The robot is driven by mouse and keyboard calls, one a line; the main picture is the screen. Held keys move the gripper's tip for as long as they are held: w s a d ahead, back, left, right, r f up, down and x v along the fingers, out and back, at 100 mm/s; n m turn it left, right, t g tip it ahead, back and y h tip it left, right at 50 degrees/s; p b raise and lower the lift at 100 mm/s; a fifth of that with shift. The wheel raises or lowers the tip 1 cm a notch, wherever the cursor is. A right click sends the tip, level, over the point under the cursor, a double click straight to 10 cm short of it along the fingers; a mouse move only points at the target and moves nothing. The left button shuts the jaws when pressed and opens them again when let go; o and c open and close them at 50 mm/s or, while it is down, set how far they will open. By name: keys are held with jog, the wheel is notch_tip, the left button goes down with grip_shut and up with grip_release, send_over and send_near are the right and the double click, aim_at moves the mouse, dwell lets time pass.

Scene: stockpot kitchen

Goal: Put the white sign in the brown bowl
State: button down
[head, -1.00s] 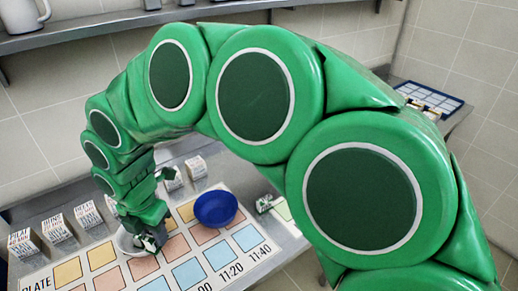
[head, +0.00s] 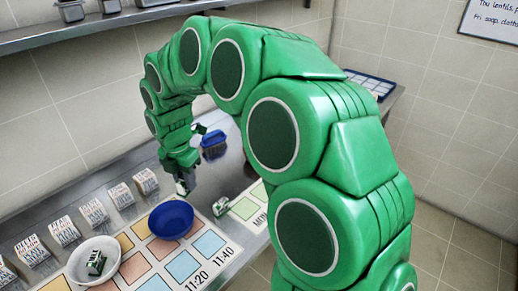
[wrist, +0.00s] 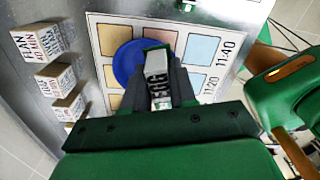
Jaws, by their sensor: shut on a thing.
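My gripper (head: 183,184) is shut on a small white block with dark lettering and a green end; this white sign (wrist: 157,68) shows between the fingers in the wrist view. It is held above the counter, behind the blue bowl (head: 171,219) in the head view. The blue bowl also shows partly behind the held block in the wrist view (wrist: 124,66). A white bowl (head: 75,270) stands front left with a green-and-white block (head: 95,263) in it. I see no brown bowl. Another green-and-white block (head: 221,206) lies right of the blue bowl.
White lettered blocks (head: 93,213) stand in a row along the counter's left side. A printed mat (head: 205,245) with coloured squares lies under the bowls. A blue object (head: 213,140) is behind my gripper. A wall shelf (head: 120,22) runs above.

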jog(key=w+d+m, duration=0.2)
jog(key=w+d, duration=0.5)
jog(key=d, duration=0.5)
jog(key=w+d+m, duration=0.1)
jog(key=w+d, duration=0.6)
jog(key=d, duration=0.5)
jog(key=w+f, duration=0.2)
jog(key=w, duration=0.2)
jog(key=w+a+f, duration=0.1)
jog(key=w+f, duration=0.2)
jog(key=w, duration=0.1)
jog(key=w+f, duration=0.3)
jog(key=w, duration=0.2)
jog(key=shift+a+f, duration=0.15)
jog(key=shift+f, duration=0.1)
jog(key=shift+w+a+f, duration=0.1)
jog(key=shift+w+f, duration=0.5)
jog(key=shift+f, duration=1.65)
jog(key=c, duration=0.9)
grip_release()
